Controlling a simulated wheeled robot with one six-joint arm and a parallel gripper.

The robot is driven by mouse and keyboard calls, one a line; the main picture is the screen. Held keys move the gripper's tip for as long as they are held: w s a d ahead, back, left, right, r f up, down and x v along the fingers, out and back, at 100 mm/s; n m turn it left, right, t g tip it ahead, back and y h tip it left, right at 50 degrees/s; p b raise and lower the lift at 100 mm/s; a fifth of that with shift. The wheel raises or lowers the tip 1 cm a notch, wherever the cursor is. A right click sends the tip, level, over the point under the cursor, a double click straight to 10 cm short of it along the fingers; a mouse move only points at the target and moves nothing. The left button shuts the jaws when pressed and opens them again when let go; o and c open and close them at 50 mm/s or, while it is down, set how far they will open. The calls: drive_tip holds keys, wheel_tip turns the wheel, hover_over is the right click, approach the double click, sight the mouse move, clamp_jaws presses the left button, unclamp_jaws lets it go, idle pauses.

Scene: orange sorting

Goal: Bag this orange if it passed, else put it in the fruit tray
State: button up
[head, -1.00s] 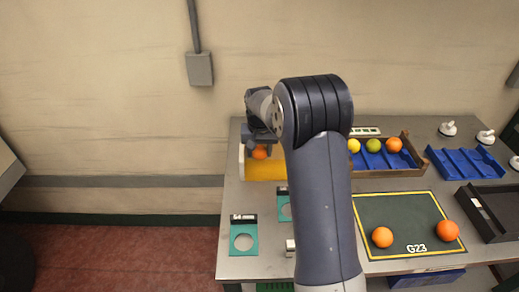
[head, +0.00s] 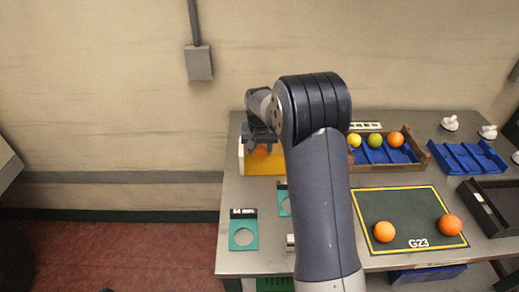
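My gripper (head: 262,142) is at the back left of the table, pointing down over a yellow container with a pale left side (head: 262,167), which may be the bag. An orange (head: 261,151) is directly below the gripper's body, at the container's opening, partly hidden. The fingers are too small and covered to tell whether they grip it. A wooden crate with a blue insert (head: 385,168), perhaps the fruit tray, stands right of my arm. It holds a yellow fruit (head: 354,140), a green fruit (head: 375,140) and an orange (head: 396,139).
A dark mat marked G23 (head: 400,212) bears two oranges (head: 384,231) (head: 449,225). Teal cards with round holes (head: 243,217) lie front left. A blue tray (head: 482,158), a black tray (head: 487,209) and white knobbed objects (head: 449,123) are at right. My arm hides the table's middle.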

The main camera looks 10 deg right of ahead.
drive_tip(key=o, duration=1.1)
drive_tip(key=shift+c, duration=0.2)
drive_tip(key=shift+r, duration=0.1)
drive_tip(key=shift+r+p, duration=2.8)
drive_tip(key=shift+r, duration=1.15)
drive_tip(key=shift+s, duration=0.1)
